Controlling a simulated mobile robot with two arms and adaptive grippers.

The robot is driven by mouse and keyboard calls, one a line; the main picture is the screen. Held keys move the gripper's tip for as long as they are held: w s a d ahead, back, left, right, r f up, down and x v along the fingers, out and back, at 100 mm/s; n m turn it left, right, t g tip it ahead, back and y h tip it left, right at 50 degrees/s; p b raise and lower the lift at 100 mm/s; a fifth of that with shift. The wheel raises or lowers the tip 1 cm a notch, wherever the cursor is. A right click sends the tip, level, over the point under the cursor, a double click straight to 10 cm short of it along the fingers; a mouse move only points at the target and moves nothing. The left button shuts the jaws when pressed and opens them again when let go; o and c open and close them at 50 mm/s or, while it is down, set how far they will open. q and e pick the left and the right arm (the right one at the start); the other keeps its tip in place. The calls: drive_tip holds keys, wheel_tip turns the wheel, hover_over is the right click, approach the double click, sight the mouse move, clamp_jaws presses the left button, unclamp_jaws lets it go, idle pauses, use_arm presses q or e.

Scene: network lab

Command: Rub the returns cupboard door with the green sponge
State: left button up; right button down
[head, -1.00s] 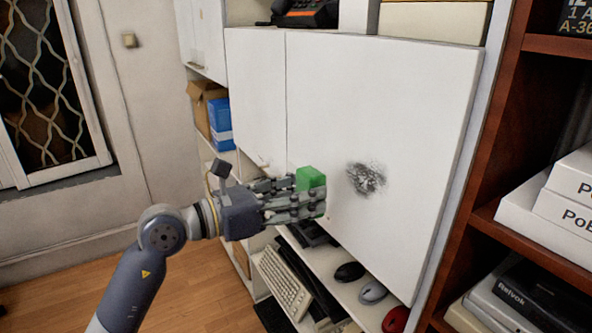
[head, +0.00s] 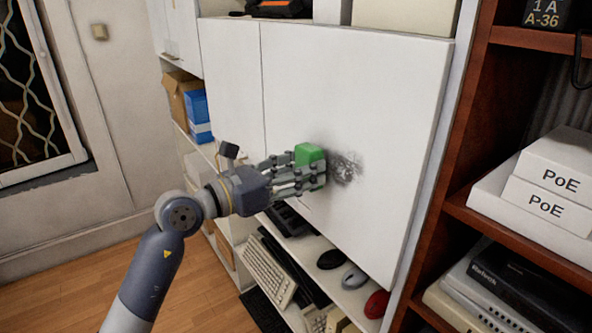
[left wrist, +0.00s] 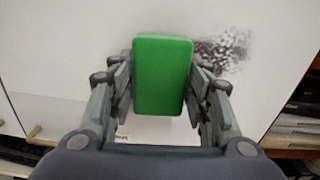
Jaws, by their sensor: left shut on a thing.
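The returns cupboard door (head: 390,100) is a white panel with a dark grey smudge (head: 347,168) near its middle. My left gripper (head: 314,174) is shut on the green sponge (head: 309,153), just left of the smudge in the head view. In the left wrist view the sponge (left wrist: 163,75) sits between both fingers, and the smudge (left wrist: 228,47) shows to its upper right. The sponge is at or very near the door; I cannot tell if it touches. The sponge hides part of the door. My right gripper is not in view.
An open shelf below the door holds a keyboard (head: 268,272) and several mice, one of them red (head: 376,304). A brown bookcase (head: 462,200) with white PoE boxes (head: 545,205) stands close on the right. Floor (head: 80,290) is clear at lower left.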

use_arm(q)
drive_tip(key=shift+w+d, duration=0.1)
drive_tip(key=shift+d, duration=0.05)
idle(0.5)
drive_tip(key=shift+w+d, duration=0.45)
drive_tip(key=shift+d, duration=0.1)
drive_tip(key=shift+s, duration=0.1)
